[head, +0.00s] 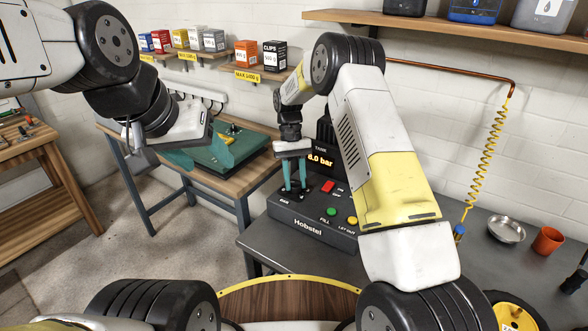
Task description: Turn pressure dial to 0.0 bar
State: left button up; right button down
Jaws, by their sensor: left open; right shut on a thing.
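The black Hobstel console (308,225) sits on the dark bench and has a red, a green and a yellow button. Its display (320,158) shows orange text that looks like 8.0 bar; its left edge is close to my arm. My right gripper (295,187) points down at the console's left part, its teal fingers shut on the pressure dial. The dial is mostly hidden between the fingers, so its pointer cannot be read. My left gripper (205,150) is open and empty, at the upper left, in front of the wooden workbench.
The wooden workbench (255,150) carries a green case (222,152). Shelves with small boxes (246,54) line the wall. A metal bowl (507,230), an orange cup (548,241) and a yellow coiled hose (483,165) are at the right. Bare floor lies left of the bench.

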jog(key=c, duration=1)
grip_release()
jog(key=shift+c, duration=0.2)
jog(key=v, duration=0.7)
jog(key=shift+w+r, duration=0.2)
jog(key=shift+r, duration=0.2)
